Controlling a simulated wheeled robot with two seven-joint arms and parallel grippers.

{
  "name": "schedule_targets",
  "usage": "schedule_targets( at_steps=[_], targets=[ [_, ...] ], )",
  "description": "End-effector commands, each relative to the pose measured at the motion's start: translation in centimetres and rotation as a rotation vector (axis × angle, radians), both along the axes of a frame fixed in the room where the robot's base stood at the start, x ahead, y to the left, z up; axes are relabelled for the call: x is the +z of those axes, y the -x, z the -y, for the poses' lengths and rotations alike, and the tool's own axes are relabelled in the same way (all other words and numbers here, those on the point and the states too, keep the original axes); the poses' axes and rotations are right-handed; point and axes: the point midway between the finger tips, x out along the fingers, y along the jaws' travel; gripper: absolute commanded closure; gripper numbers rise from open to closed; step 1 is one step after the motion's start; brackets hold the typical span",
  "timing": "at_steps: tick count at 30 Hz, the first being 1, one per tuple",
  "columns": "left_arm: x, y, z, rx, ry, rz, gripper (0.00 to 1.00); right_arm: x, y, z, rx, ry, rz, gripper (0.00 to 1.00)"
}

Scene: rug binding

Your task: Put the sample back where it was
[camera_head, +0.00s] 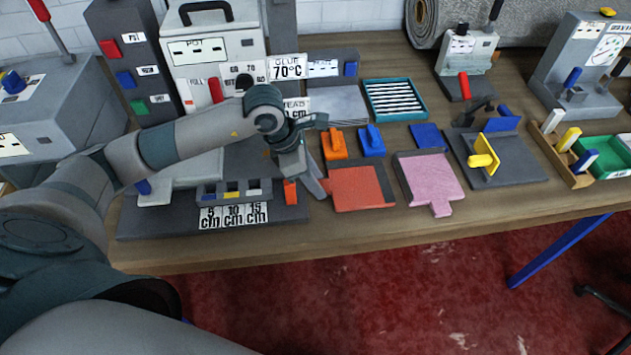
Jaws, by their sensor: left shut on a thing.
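A flat orange-red sample (362,187) lies near the table's front edge, in the middle of the view. My left gripper (318,187) comes down at its left edge and is shut, apparently on the sample's left edge; the exact grip is partly hidden by the fingers. A pink sample (429,178) with a tab at its front lies flat just to the right, apart from the gripper. My right gripper is not in view.
A large grey machine (215,60) with labelled controls stands at the back left. Orange (334,146) and blue (371,141) handled blocks stand behind the samples. A teal tray (395,100) lies behind them. A grey fixture (525,172) with a yellow handle is at right.

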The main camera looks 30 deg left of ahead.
Motion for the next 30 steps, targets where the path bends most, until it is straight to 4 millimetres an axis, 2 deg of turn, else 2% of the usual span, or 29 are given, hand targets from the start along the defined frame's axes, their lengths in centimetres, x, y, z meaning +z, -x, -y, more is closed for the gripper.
schedule_targets(
  at_steps=[5, 6, 8, 20, 26, 30],
  targets=[
    [0.0, 0.0, -0.1, 0.001, -0.002, -0.002, 0.94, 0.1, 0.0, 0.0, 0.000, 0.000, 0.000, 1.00],
    [-0.1, 0.0, -0.1, 0.001, -0.002, -0.002, 0.61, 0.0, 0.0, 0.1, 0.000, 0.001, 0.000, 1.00],
    [-0.1, 0.0, -0.1, 0.001, -0.002, -0.002, 0.49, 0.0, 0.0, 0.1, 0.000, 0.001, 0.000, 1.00],
    [0.3, 0.1, -0.2, 0.001, -0.002, -0.001, 0.49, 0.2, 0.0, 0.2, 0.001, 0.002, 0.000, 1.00],
    [2.0, 0.4, -0.7, 0.001, -0.002, 0.001, 0.49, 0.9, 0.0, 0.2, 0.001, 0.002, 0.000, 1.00],
    [4.1, 0.8, -1.4, 0.002, -0.002, 0.001, 0.49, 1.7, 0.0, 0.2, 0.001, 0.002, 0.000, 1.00]
  ],
)
